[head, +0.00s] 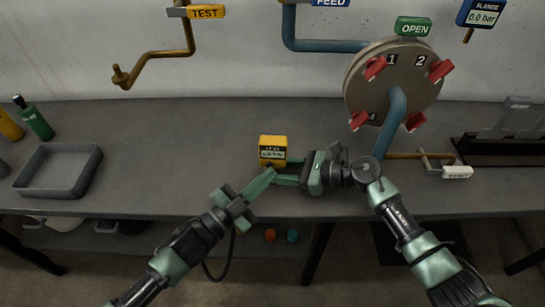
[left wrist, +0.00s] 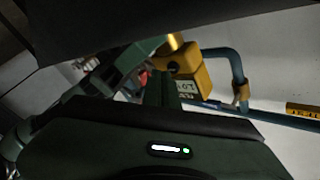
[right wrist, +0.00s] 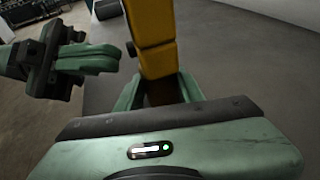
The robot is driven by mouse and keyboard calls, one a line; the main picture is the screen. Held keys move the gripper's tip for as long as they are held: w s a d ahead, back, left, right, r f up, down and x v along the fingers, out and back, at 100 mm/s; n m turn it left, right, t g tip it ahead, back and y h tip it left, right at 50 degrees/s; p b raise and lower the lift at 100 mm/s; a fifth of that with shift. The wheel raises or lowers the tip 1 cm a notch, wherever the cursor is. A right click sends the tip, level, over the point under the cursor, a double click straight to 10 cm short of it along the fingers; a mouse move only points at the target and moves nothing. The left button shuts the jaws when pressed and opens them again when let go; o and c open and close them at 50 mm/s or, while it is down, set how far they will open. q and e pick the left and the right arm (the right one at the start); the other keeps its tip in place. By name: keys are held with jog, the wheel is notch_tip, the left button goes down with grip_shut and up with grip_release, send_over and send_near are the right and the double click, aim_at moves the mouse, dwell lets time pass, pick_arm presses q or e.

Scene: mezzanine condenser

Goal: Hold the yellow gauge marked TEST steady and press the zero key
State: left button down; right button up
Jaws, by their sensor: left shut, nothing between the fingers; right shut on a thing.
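The yellow gauge (head: 272,142) stands upright over the table's front part, its display facing me; the print on it is too small to read in the head view. My right gripper (head: 284,178) comes from the right and is shut on the gauge's brown lower stem (right wrist: 165,92). My left gripper (head: 265,180) is shut and empty, its fingertips just below the gauge front. In the right wrist view the left fingertips (right wrist: 118,58) point at a small dark key (right wrist: 131,48) on the gauge, with a narrow gap. The gauge also shows in the left wrist view (left wrist: 190,72).
A TEST tag (head: 205,12) hangs on a brass pipe at the wall. A round flange (head: 360,88) with red clamps and a blue pipe stands to the right. A grey tray (head: 60,168) and bottles (head: 36,122) are at left. The table behind the gauge is clear.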

pick_arm(q)
jog(key=shift+w+a+r, duration=0.15)
jog(key=shift+w+r, duration=0.05)
jog(key=shift+r, duration=0.05)
pick_arm(e)
jog(key=shift+s+r, duration=0.2)
jog(key=shift+s, duration=0.05)
dwell(0.6)
pick_arm(q)
jog(key=shift+s, duration=0.2)
pick_arm(e)
jog(key=shift+w+f, duration=0.2)
pick_arm(q)
jog(key=shift+s+f, duration=0.1)
jog(key=shift+s+f, duration=0.1)
jog(key=shift+s, duration=2.95)
pick_arm(e)
jog(key=shift+f, duration=0.1)
jog(key=o, duration=1)
jog(key=shift+o, duration=0.2)
